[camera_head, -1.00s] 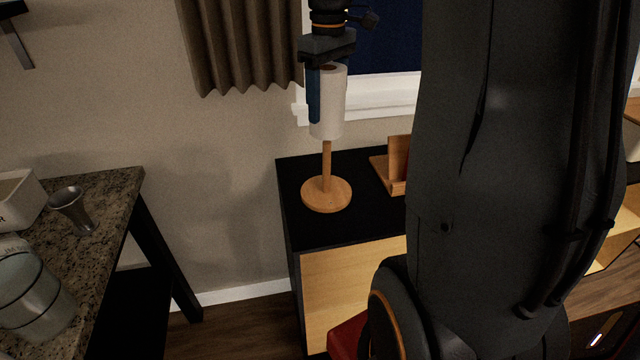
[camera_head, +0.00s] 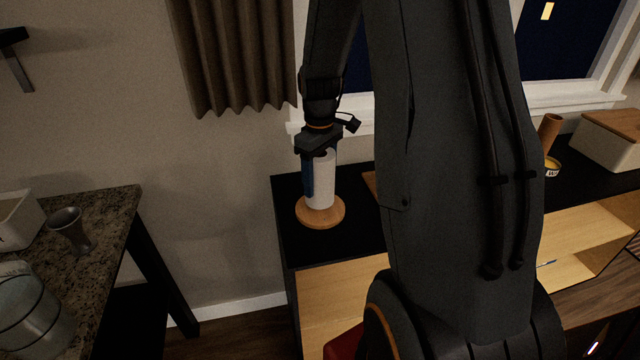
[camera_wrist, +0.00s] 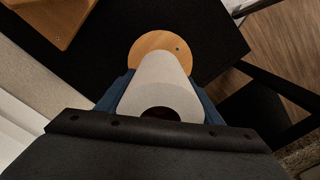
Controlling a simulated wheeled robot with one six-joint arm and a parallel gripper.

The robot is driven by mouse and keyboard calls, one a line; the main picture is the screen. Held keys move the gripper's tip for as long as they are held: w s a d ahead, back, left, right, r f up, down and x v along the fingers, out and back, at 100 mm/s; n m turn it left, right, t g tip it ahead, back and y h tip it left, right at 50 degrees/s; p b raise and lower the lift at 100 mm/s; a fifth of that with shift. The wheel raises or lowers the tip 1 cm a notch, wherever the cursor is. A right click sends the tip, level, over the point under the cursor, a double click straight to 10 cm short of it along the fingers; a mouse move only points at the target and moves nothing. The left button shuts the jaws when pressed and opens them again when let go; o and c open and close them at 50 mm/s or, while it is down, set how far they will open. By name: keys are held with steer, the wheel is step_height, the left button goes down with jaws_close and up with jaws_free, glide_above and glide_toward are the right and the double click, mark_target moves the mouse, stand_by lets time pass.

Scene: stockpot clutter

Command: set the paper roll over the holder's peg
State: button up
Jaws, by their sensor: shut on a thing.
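The white paper roll (camera_head: 321,182) stands upright over the holder's peg, low down near the round wooden base (camera_head: 320,216). The peg is hidden inside the roll. My gripper (camera_head: 318,180) is shut on the roll from above, with a blue finger along its left side. In the wrist view the roll (camera_wrist: 157,88) sits between the two blue fingers (camera_wrist: 160,100), and the wooden base (camera_wrist: 178,50) shows beyond its far end. Whether the roll's lower end touches the base is hard to tell.
The holder stands on a black cabinet top (camera_head: 290,238) by the wall and window. A stone counter (camera_head: 112,215) with a metal cup (camera_head: 70,231) is at the left. A wooden object (camera_wrist: 52,18) lies near the holder. My arm hides part of the cabinet top.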

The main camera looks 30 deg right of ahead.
mark_target(324, 164)
steer(key=shift+f, duration=1.2)
steer(key=shift+f, duration=0.15)
steer(key=o, duration=1.1)
step_height(324, 164, up, 12)
steer(key=shift+r+b, duration=0.2)
steer(key=shift+b, duration=0.85)
